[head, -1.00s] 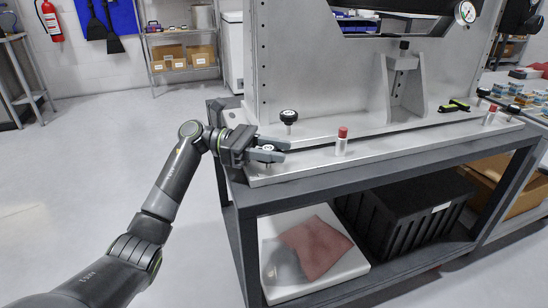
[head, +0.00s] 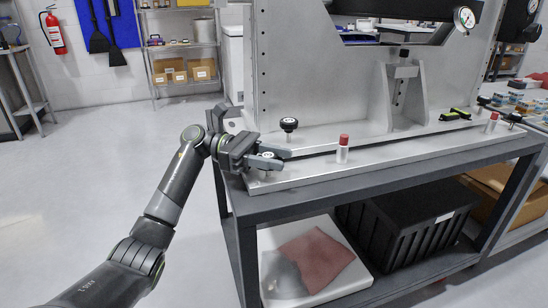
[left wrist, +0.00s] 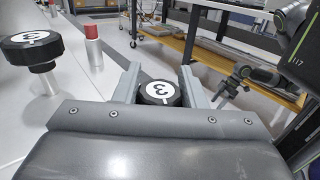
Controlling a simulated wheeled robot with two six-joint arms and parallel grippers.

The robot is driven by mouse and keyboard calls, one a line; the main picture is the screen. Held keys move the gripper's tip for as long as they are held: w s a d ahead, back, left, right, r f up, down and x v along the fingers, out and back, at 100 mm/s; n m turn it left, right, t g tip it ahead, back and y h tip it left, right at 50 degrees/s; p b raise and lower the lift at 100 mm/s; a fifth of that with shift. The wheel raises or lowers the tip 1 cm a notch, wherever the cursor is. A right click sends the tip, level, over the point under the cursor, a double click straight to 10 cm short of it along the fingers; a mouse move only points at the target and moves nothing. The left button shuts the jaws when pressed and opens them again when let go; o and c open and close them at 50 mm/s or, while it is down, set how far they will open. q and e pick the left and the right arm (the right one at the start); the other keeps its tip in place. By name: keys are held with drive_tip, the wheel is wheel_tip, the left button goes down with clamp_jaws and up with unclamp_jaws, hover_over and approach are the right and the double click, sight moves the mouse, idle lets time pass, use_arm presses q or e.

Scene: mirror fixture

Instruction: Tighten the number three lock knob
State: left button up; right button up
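My left gripper (head: 275,158) reaches in from the left at the front left corner of the fixture's base plate (head: 330,167). Its fingers are apart, one on each side of a black knob (head: 267,156) with a white top. In the left wrist view this knob (left wrist: 160,93) shows a 3, turned on its side, with narrow gaps to the fingers. A second black knob (head: 289,125) stands upright on a stem behind the gripper. In the left wrist view its white top (left wrist: 30,42) also shows a turned 3. My right gripper (left wrist: 230,92) appears small and dark there; its fingers are unclear.
A red-capped pin (head: 343,148) stands right of the gripper on the plate. The upright fixture wall (head: 320,80) rises behind. A yellow-green and black tool (head: 455,114) lies further right. A black crate (head: 410,225) and a white tray (head: 350,285) sit on the lower shelf.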

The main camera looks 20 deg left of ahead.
use_arm(q)
drive_tip(key=o, duration=0.4)
drive_tip(key=shift+c, duration=0.2)
drive_tip(key=a, duration=0.7)
drive_tip(key=w+a, duration=0.1)
drive_tip(key=a, duration=0.9)
drive_tip(key=shift+w+a+b, duration=0.15)
drive_tip(key=shift+w+b, duration=0.15)
drive_tip(key=shift+b, duration=0.15)
use_arm(e)
drive_tip(key=shift+w+d+r+t+h, duration=0.15)
drive_tip(key=shift+w+r+t, duration=0.25)
drive_tip(key=shift+w, duration=0.3)
drive_tip(key=shift+w+d+r+t+h, duration=0.1)
drive_tip(key=shift+w+d+r+t, duration=0.15)
drive_tip(key=shift+w+t, duration=0.4)
drive_tip(key=shift+w+d+r+t+h, duration=0.1)
drive_tip(key=shift+w+r+t, duration=0.25)
drive_tip(key=shift+w, duration=0.4)
